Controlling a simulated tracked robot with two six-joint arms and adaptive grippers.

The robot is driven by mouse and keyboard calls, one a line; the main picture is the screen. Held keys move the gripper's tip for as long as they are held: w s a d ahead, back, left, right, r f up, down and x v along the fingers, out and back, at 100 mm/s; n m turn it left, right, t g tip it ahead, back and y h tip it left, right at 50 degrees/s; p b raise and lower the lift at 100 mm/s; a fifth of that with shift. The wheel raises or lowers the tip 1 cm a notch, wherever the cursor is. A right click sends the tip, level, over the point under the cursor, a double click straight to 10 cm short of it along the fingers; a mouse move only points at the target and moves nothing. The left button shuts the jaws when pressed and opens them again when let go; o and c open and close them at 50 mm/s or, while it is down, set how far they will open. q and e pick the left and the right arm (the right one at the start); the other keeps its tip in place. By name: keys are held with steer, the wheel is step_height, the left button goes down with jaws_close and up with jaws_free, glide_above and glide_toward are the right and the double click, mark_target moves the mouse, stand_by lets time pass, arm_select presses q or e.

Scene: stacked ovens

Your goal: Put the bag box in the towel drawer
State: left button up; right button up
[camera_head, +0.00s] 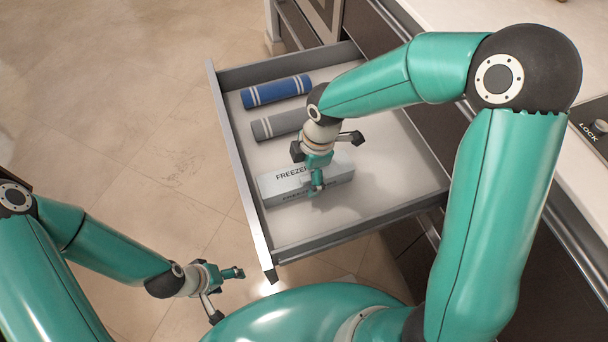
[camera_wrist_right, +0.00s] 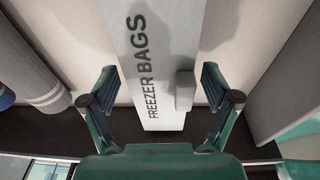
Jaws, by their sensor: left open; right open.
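The bag box is a long pale grey carton marked "FREEZER BAGS" (camera_head: 275,186). It lies flat on the floor of the open towel drawer (camera_head: 375,210), near the drawer's front end. In the right wrist view the box (camera_wrist_right: 160,60) runs between my open fingers. My right gripper (camera_head: 328,160) is open just above the box, with one finger on each side and gaps to the box visible in the wrist view. My left gripper (camera_head: 225,290) is open and empty, outside the drawer, low at the picture's left. Part of the box is hidden under my right gripper.
A rolled blue towel (camera_head: 275,91) and a rolled grey towel (camera_head: 278,124) with white stripes lie in the drawer beside the box. The drawer's front panel (camera_head: 235,160) and side walls rise around them. A pale counter (camera_head: 470,15) runs along the right. Bare tiled floor lies left of the drawer.

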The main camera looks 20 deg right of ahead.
steer(key=r, duration=0.3)
steer(key=d+r+p, duration=0.1)
steer(key=r, duration=0.2)
steer(key=r+p, duration=0.1)
steer(key=r, duration=0.2)
steer(key=shift+s+d+r, duration=0.1)
steer(key=shift+d+r, duration=0.15)
steer(key=shift+r, duration=0.05)
